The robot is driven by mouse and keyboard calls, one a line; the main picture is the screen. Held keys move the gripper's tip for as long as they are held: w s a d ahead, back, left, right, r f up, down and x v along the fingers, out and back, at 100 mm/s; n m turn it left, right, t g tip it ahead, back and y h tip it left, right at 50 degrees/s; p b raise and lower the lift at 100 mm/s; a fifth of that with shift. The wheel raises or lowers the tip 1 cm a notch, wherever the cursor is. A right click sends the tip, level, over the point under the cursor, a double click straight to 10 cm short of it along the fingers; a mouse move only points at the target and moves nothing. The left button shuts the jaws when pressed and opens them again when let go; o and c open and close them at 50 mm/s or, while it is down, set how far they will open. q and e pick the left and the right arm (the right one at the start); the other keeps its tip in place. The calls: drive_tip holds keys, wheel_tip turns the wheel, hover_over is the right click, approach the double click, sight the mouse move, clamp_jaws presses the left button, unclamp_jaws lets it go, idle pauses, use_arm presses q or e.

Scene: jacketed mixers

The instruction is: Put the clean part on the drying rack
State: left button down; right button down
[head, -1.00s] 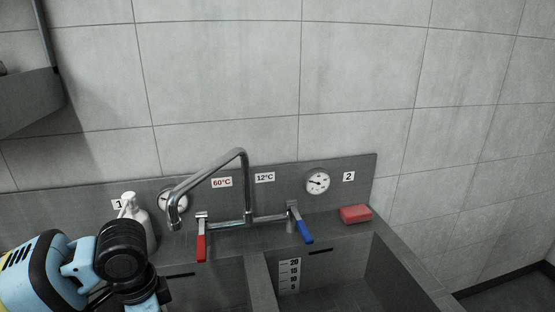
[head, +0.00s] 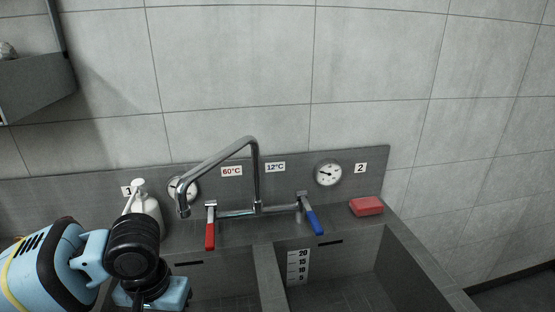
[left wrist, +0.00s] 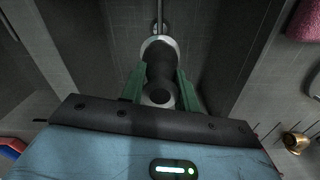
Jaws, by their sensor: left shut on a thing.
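In the left wrist view the green fingers of my left gripper (left wrist: 160,88) are shut on a dark cylindrical part (left wrist: 161,68). The part has a pale ring at its far end and a lighter round near end. A thin metal rod shows beyond it, but I cannot tell whether it belongs to the part. In the head view my left arm is at the lower left, in front of the sink; its fingers and the part are out of sight there. I cannot identify a drying rack for certain. My right gripper is not in view.
A double sink (head: 268,275) has a tall faucet (head: 256,170) with red (head: 210,235) and blue (head: 315,222) levers. A white pump bottle (head: 147,208) stands beside my arm. A red block (head: 367,206) lies on the right ledge. A grey wall shelf (head: 40,95) is at upper left.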

use_arm(q)
drive_tip(key=f, duration=0.2)
drive_tip(key=s+f, duration=0.1)
drive_tip(key=f, duration=0.2)
drive_tip(key=d+f, duration=0.1)
drive_tip(key=f, duration=0.2)
drive_tip(key=shift+s+d+f, duration=0.1)
drive_tip(key=shift+s+f, duration=0.05)
drive_tip(key=shift+f, duration=0.1)
wheel_tip(320, 180, down, 6)
drive_tip(key=s+a, duration=0.1)
drive_tip(key=s, duration=0.1)
drive_tip(key=shift+s+f, duration=0.15)
drive_tip(key=shift+s, duration=0.1)
